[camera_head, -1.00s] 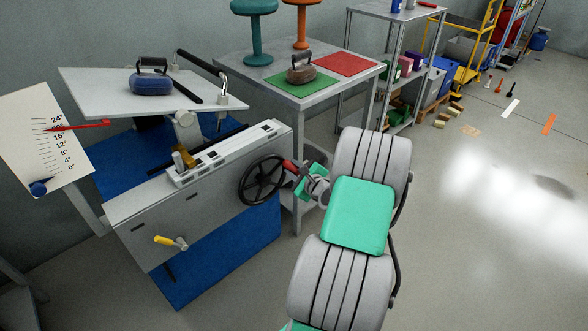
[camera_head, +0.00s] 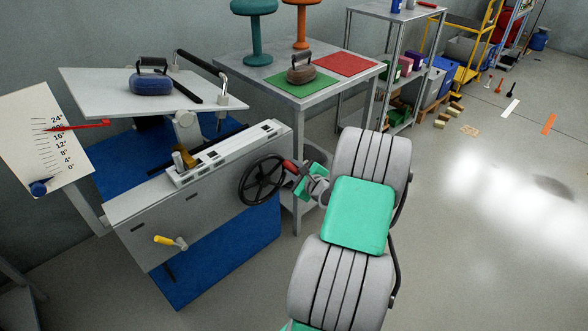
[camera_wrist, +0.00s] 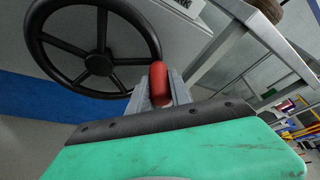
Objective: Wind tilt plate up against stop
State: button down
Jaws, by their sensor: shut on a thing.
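The tilt plate (camera_head: 105,90) is a pale, tilted board on top of the grey machine, with a blue iron-shaped weight (camera_head: 152,82) on it. The black handwheel (camera_head: 262,180) is on the machine's right end and also shows in the wrist view (camera_wrist: 95,62). My gripper (camera_head: 291,167) is shut on the wheel's red handle (camera_wrist: 158,84), at the wheel's right side. The angle scale (camera_head: 50,140) has a red pointer (camera_head: 80,126) near the 20° mark.
A side table (camera_head: 310,95) behind the machine holds a brown weight (camera_head: 301,70) on a green mat, a red mat and two stools. A yellow-handled lever (camera_head: 168,241) juts from the machine's front. Open floor lies to the right.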

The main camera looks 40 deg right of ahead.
jog(key=shift+d+m+p, duration=0.1)
jog(key=shift+m+p, duration=0.2)
jog(key=shift+p, duration=0.5)
jog(key=shift+d+f+m+y+p, duration=0.15)
jog(key=shift+f+m+y+p, duration=0.25)
jog(key=shift+f, duration=0.35)
jog(key=c, duration=1.2)
grip_release()
jog(key=p+v, duration=0.1)
jog(key=v, duration=0.7)
jog(key=shift+w, duration=0.1)
jog(key=shift+r, duration=0.1)
